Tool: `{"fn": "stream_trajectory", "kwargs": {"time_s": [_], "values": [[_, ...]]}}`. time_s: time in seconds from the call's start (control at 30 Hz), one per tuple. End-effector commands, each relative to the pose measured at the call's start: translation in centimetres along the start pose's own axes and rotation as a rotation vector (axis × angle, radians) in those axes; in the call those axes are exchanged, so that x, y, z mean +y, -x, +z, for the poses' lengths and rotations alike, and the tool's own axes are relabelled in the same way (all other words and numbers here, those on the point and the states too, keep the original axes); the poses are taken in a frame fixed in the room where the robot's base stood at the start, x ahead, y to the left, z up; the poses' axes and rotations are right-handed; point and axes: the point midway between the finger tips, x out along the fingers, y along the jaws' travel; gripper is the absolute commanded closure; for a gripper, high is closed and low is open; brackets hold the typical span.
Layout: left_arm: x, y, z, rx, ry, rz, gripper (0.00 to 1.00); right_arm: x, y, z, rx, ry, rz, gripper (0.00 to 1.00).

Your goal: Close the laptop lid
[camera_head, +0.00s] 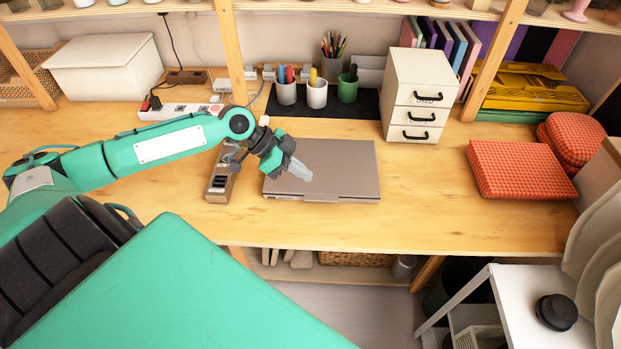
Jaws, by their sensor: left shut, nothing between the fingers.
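The laptop (345,170) is a flat grey-brown slab on the wooden table, in the middle of the head view. Its lid lies down flat on the base, and no screen or keyboard shows. My left gripper (300,173) is over the left part of the lid with its pale fingers together and empty. I cannot tell whether the fingertips touch the lid. My right gripper is not in view.
Red checked cushions (520,168) lie at the right. The table (430,215) is clear in front.

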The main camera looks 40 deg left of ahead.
Motion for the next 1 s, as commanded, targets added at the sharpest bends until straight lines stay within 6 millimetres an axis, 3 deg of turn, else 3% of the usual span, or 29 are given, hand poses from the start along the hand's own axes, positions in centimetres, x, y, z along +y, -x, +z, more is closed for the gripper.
{"fn": "stream_trajectory", "kwargs": {"time_s": [0.2, 0.4, 1.0], "values": [[0.2, 3.3, 0.1, -0.005, -0.001, 0.000, 1.00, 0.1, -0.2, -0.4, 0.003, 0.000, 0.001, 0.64], [0.3, 4.9, 0.1, -0.002, 0.002, 0.000, 1.00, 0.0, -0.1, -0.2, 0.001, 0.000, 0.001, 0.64], [0.4, 5.9, -0.1, 0.001, -0.001, 0.000, 1.00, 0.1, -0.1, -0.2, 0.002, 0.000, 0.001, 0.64]]}}
